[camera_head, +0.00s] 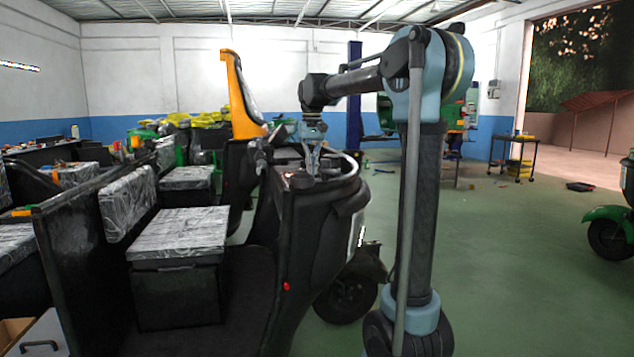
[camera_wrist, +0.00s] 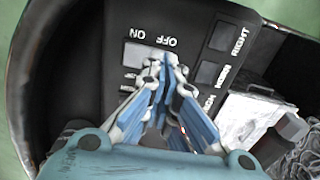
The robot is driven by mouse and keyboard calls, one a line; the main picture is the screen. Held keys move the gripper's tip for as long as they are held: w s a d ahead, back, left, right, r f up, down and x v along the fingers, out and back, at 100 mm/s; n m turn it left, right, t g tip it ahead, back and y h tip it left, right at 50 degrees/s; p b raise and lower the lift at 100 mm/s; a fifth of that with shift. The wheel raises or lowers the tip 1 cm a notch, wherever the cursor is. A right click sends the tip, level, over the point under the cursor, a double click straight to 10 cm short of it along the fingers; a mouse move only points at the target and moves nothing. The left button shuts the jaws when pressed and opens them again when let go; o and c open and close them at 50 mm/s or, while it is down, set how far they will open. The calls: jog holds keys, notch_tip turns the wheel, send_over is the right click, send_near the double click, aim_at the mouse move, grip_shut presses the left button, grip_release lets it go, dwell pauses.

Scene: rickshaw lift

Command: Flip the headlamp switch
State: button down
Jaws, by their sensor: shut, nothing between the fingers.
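The black switch panel (camera_wrist: 185,20) fills the upper middle of the wrist view, with ON and OFF printed upside down. A pale rectangular patch (camera_wrist: 135,56) beside these labels looks like a switch; its headlamp label is not readable and its position cannot be told. My gripper (camera_wrist: 157,68) is shut and empty, its fingertips over the panel just below the OFF label and right of the patch. Contact cannot be told. The fingers hide part of the panel. In the head view my gripper (camera_head: 313,172) points down over the dashboard of the black rickshaw (camera_head: 300,235).
Further dark keys marked RIGHT (camera_wrist: 222,37) and HORN (camera_wrist: 208,72) lie right of the fingers. The curved dashboard rim surrounds the panel. A patterned seat (camera_head: 180,232) stands behind the dashboard to the left. Green floor (camera_head: 520,270) is open on the right.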

jog(key=shift+f, duration=1.05)
dwell(0.8)
jog(key=shift+r, duration=3.5)
